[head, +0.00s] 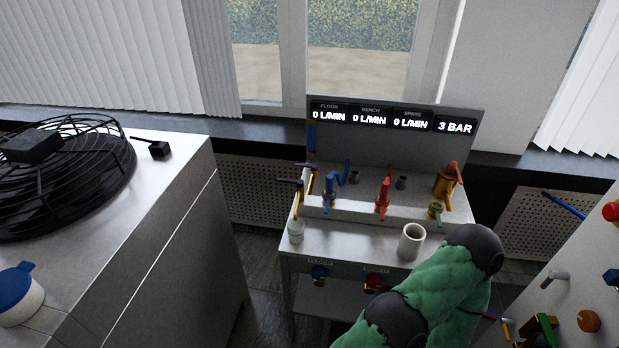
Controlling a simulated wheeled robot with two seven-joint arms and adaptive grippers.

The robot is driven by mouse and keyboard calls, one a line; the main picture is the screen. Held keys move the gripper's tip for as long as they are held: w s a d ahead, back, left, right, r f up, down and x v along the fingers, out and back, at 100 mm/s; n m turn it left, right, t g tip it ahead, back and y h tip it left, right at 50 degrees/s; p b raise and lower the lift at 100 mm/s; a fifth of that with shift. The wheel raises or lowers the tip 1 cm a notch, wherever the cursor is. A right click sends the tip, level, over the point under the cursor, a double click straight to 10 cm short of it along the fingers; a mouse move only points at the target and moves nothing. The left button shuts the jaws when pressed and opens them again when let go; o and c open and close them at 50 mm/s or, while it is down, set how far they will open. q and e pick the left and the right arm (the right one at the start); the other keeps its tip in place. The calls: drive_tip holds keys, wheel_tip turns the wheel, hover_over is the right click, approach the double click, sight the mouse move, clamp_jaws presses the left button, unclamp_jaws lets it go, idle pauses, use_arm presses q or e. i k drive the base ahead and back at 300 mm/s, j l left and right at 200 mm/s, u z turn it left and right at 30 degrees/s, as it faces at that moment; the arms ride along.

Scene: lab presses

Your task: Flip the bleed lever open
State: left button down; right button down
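A steel bench unit (345,240) stands in the middle, with several levers and valves. A blue lever valve (330,190), a red lever valve (383,195) and a larger orange valve (447,180) stand along its raised ledge. A small green-and-brass fitting (436,209) sits below the orange valve. A yellow-stemmed piece with a dark handle (298,195) is at the left end. No readable label shows which is the bleed lever. A green padded arm of mine with dark joints covers the bench's front right. Neither gripper shows.
A display panel (395,117) reads 0 L/MIN three times and 3 BAR. A white cup (411,242) stands on the bench's front right. A grey cabinet with a black fan (60,175) is at left. A panel with coloured knobs (565,300) is at right.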

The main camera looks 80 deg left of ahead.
sight(300, 183)
drive_tip(key=u, duration=2.7)
